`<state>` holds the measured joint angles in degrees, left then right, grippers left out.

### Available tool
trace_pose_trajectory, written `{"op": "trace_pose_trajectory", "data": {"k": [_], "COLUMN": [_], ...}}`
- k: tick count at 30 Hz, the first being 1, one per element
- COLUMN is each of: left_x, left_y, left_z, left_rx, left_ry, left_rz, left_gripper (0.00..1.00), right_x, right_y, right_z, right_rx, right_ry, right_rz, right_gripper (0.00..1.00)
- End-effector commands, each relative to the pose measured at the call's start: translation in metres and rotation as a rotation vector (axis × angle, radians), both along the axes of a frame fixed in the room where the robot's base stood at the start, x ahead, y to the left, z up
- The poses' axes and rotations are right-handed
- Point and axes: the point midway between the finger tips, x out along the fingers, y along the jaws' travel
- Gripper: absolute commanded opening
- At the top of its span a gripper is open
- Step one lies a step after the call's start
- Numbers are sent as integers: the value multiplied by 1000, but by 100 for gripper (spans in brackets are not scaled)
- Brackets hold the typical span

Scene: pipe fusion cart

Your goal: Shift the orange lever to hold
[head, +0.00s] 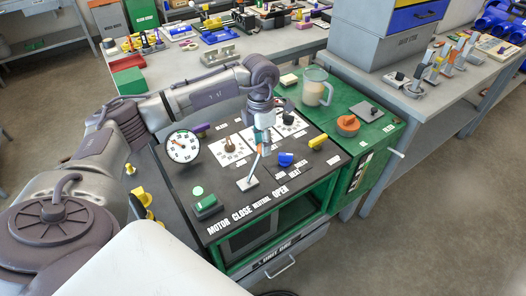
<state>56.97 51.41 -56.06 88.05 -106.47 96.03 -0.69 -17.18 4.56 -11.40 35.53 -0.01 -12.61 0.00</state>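An orange handle on a round orange base (348,124) sits on the green top at the right of the cart; no "hold" label is readable near it. My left gripper (262,139) comes down over the middle of the dark control panel (225,222), left of the orange handle and apart from it. Just under the gripper a thin pale lever (254,168) rises at a tilt from a small plate. I cannot tell whether the fingers touch it, or whether they are open. My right gripper is not in view.
The panel carries a blue knob (286,158), a yellow handle (318,142), a green button box (206,205) and a round gauge (183,146). A clear jug (315,88) stands behind the orange handle. Grey benches with tools lie behind and right.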

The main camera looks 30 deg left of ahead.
Motion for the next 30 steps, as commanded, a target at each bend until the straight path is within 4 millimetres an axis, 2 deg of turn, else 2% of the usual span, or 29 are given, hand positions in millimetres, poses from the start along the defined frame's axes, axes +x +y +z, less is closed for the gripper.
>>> {"op": "trace_pose_trajectory", "data": {"k": [3,7,12,19,20,27,30], "left_x": [-2,-2,-1,-1,-1,-1,-1], "left_y": [-1,-3,-3,-3,-3,-3,-3], "left_z": [-20,-35,-44,-45,-45,-44,-44], "left_rx": [0,-1,-1,-1,-1,-2,-2], "left_ry": [4,2,-1,0,0,-1,-3], "left_rz": [1,0,-1,-1,-1,0,0], "left_gripper": [40,40,40,40,38,0,0], "right_x": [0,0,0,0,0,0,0], "right_y": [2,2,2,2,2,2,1], "right_z": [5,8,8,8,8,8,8], "right_rx": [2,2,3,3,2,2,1], "right_ry": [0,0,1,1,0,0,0], "right_rz": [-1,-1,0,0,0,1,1], "right_gripper": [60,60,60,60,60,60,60]}}
